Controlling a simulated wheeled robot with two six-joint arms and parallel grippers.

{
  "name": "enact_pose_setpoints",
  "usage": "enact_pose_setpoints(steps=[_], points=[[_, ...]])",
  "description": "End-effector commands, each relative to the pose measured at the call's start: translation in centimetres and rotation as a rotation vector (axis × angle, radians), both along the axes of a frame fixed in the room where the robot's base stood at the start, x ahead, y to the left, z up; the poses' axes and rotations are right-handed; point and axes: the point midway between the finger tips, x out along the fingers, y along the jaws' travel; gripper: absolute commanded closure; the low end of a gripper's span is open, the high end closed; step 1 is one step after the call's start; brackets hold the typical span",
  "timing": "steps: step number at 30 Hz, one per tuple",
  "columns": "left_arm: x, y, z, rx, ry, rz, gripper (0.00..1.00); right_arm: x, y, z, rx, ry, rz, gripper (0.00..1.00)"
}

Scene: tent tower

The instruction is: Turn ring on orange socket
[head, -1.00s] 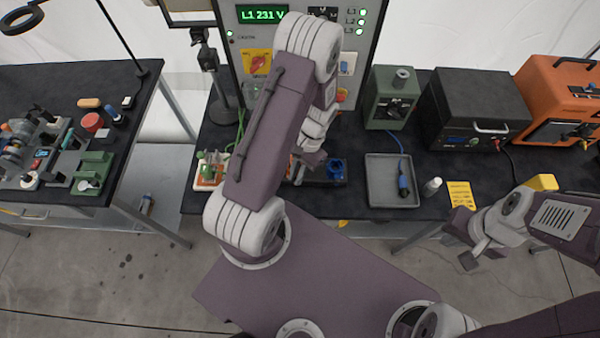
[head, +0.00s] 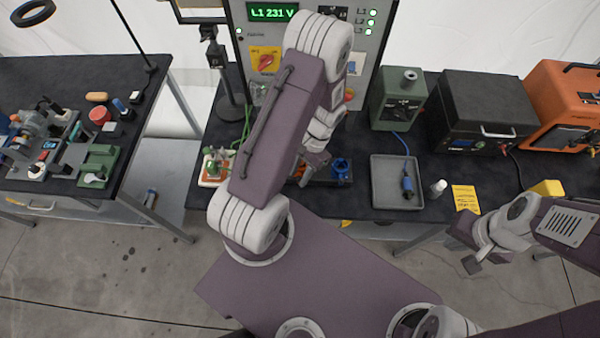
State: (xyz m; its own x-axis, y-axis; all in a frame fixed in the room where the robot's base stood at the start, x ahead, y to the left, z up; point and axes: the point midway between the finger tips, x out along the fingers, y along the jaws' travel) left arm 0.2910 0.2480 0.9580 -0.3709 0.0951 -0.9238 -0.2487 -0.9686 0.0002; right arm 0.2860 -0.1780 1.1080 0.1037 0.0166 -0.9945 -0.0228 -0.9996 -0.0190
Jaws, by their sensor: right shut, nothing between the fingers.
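A small patch of orange (head: 299,171), likely the orange socket, shows on the middle bench beside my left gripper, mostly hidden by that arm. Its ring cannot be made out. A blue socket (head: 341,169) stands just to its right on the same dark block. My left gripper (head: 316,163) is over the block at the orange patch; whether it touches it and whether its fingers are open is too small to tell. My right gripper (head: 472,264) is shut and empty, low in front of the bench at the right, away from the sockets.
A grey tray (head: 376,201) holds a blue plug (head: 407,186) whose cable runs to a green box (head: 398,97). A white cylinder (head: 439,187) and yellow card (head: 465,198) lie right of it. A lit panel (head: 262,38) stands behind. A black case (head: 485,107) stands further right.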

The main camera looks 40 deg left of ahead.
Motion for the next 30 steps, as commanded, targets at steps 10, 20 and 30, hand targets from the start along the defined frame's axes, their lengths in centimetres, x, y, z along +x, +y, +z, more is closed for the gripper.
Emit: enact_pose_setpoints(steps=[10,20,30], points=[[1.4,-0.3,2.8,0.001,-0.01,0.001,0.66,0.0,0.0,-0.7,0.0,0.0,0.0,1.0],[3.3,-0.8,8.0,0.0,-0.002,0.0,0.66,0.0,0.0,-1.3,0.0,0.0,0.0,1.0],[3.3,-0.8,8.4,-0.001,-0.001,0.0,0.66,0.0,0.0,-1.3,0.0,0.0,0.0,1.0]])
